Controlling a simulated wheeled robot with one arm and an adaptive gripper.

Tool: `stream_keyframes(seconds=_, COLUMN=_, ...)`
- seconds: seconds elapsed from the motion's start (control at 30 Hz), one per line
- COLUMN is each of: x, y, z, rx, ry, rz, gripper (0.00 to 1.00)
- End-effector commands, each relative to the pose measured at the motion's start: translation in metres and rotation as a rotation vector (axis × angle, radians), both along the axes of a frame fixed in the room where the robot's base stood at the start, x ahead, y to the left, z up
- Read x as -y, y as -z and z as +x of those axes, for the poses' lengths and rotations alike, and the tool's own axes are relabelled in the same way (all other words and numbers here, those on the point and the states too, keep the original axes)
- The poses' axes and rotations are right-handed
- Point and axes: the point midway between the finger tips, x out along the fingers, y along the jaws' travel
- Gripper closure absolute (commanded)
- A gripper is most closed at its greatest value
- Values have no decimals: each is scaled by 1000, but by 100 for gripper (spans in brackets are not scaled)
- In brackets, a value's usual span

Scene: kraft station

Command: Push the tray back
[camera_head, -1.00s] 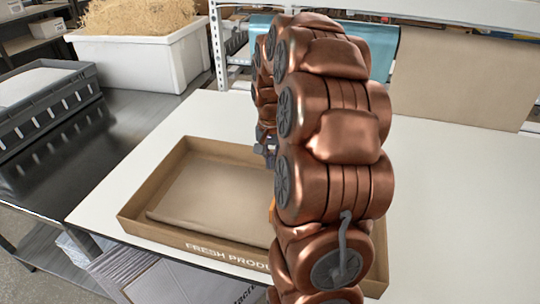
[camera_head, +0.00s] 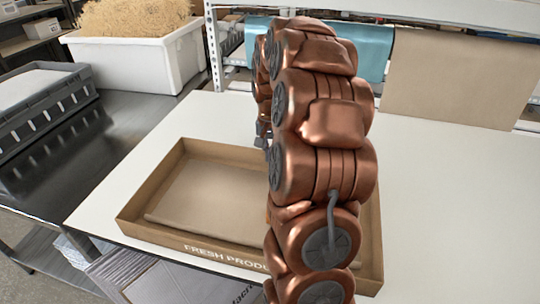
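The tray (camera_head: 165,222) is a shallow brown cardboard box with "FRESH PRODU…" printed on its front wall. It sits at the front of the white table, its front wall close to the table's front edge. A sheet of brown paper (camera_head: 205,200) lies in it. My copper-coloured arm stands in front of the tray and hides its right middle part. A small grey part of my gripper (camera_head: 262,136) shows at the left of the arm, by the tray's back wall. The fingertips are mostly hidden, so I cannot tell their opening or any contact.
The white table (camera_head: 440,190) is clear behind and right of the tray. A white bin of straw-like filling (camera_head: 135,60) and a grey crate (camera_head: 45,98) stand on the dark bench at left. Brown paper (camera_head: 460,75) and blue sheeting (camera_head: 375,50) hang at the back.

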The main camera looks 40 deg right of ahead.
Motion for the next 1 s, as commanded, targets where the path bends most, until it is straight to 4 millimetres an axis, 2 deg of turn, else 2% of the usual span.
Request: stream_keyframes(seconds=1.0, x=84, y=2, z=51, rx=-1, ry=1, rz=0, gripper=100)
